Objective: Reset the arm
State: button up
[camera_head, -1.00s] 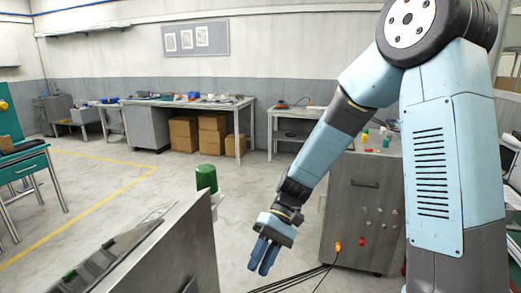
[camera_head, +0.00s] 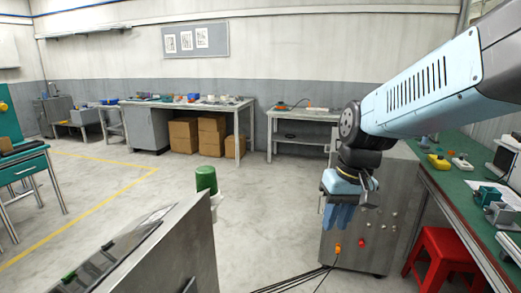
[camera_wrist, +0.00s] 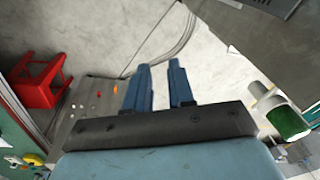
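My gripper (camera_head: 338,218) hangs from my blue arm with its fingers pointing down, in front of a grey metal cabinet (camera_head: 378,215) in the head view. In the wrist view its two blue fingers (camera_wrist: 160,75) stand apart with a clear gap and nothing between them. The gripper is empty, above the pale floor.
A green cylinder (camera_head: 206,180) stands behind the near metal machine (camera_head: 180,250); it also shows in the wrist view (camera_wrist: 288,122). A red stool (camera_head: 436,258) stands under the green-topped bench (camera_head: 455,195) at right. Cables (camera_head: 300,282) cross the floor. The middle floor is clear.

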jog(key=s+d+r+m+t+h, duration=0.1)
jog(key=s+d+r+t, duration=0.3)
jog(key=d+r, duration=0.3)
jog(key=shift+s+d+m+t, duration=0.3)
jog(key=shift+s+m, duration=0.1)
jog(key=shift+s, duration=0.15)
